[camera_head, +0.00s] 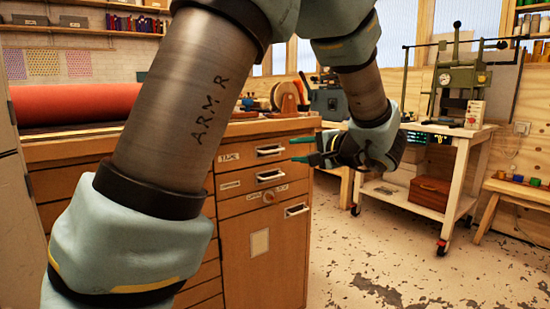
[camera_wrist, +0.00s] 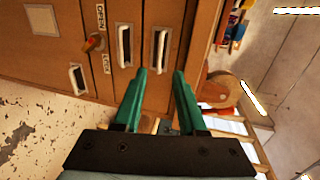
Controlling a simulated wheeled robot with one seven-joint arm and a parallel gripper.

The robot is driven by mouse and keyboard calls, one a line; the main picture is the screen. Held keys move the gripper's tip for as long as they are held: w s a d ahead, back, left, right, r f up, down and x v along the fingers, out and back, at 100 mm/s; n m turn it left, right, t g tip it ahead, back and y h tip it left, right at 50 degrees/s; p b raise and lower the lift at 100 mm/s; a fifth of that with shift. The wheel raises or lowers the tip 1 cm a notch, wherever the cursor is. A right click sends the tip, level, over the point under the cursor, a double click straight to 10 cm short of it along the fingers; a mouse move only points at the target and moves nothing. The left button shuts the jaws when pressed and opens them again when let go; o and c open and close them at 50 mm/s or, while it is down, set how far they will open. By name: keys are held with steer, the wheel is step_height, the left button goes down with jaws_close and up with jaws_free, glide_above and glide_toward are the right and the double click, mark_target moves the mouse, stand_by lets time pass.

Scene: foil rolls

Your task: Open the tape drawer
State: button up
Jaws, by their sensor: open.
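The wooden cabinet (camera_head: 260,245) has a top drawer with a pale metal handle (camera_head: 270,151) and a second drawer with a similar handle (camera_head: 270,176). In the wrist view the top handle (camera_wrist: 160,47) lies ahead, between the fingertips (camera_wrist: 160,72).
A lower door has another handle (camera_head: 296,210). A red roll (camera_head: 75,103) lies on the cabinet top at left, with wheel-like items (camera_head: 287,97) farther along. A white wheeled cart (camera_head: 420,198) with a press stands at right. The floor between is clear.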

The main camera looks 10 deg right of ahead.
mark_target(274, 151)
steer(key=x, duration=0.9)
steer(key=shift+w+a+f, duration=0.1)
steer(key=shift+w+f, duration=0.05)
jaws_close()
stand_by(1.1)
